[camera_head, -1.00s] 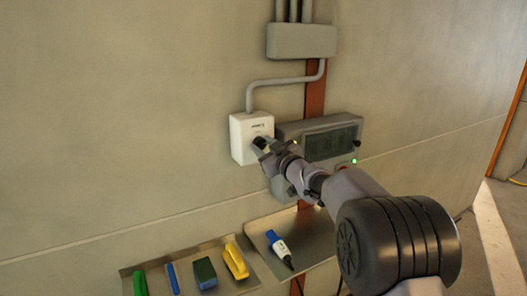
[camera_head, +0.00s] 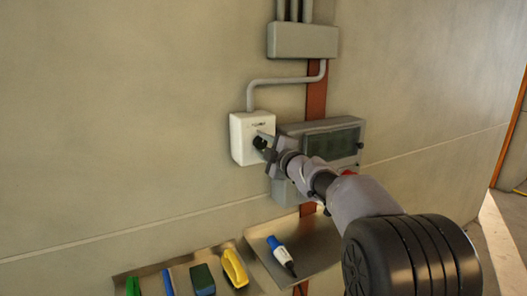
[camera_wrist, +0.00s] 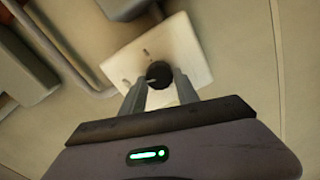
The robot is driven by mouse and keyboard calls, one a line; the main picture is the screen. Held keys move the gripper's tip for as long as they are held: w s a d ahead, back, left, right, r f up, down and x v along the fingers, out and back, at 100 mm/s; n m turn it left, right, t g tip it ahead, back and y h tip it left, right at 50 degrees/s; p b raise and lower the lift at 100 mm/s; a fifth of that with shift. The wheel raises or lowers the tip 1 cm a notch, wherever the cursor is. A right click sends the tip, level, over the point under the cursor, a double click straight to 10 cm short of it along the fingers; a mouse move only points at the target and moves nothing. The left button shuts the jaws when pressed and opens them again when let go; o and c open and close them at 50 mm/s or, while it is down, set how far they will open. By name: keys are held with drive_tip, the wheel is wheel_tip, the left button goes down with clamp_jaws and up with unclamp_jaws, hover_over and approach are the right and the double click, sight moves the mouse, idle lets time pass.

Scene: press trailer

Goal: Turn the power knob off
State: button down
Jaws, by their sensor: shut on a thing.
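The power knob is a small black round knob (camera_wrist: 159,73) with a light mark on its face, on the front of a white wall box (camera_wrist: 185,45). In the head view the white box (camera_head: 240,140) hangs on the wall and the knob (camera_head: 260,142) is partly covered by my gripper. My gripper (camera_head: 265,143) is at the box front. In the wrist view its two fingers (camera_wrist: 160,84) stand on either side of the knob, closed around it. The box looks tilted in the wrist view.
A grey panel with a window (camera_head: 332,143) is right of the box, partly behind my arm. A grey junction box (camera_head: 302,41) and conduit are above. Below, a metal tray (camera_head: 130,275) holds coloured tools, and a blue-and-white marker (camera_head: 280,250) lies on another tray.

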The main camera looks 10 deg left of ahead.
drive_tip(key=shift+f+n+b, duration=0.1)
drive_tip(key=shift+n+b, duration=0.6)
drive_tip(key=shift+n, duration=0.9)
drive_tip(key=c, duration=0.9)
unclamp_jaws()
drive_tip(key=shift+c, duration=0.2)
drive_tip(key=v, duration=1.7)
drive_tip(key=shift+s, duration=0.2)
drive_tip(key=shift+d, duration=0.15)
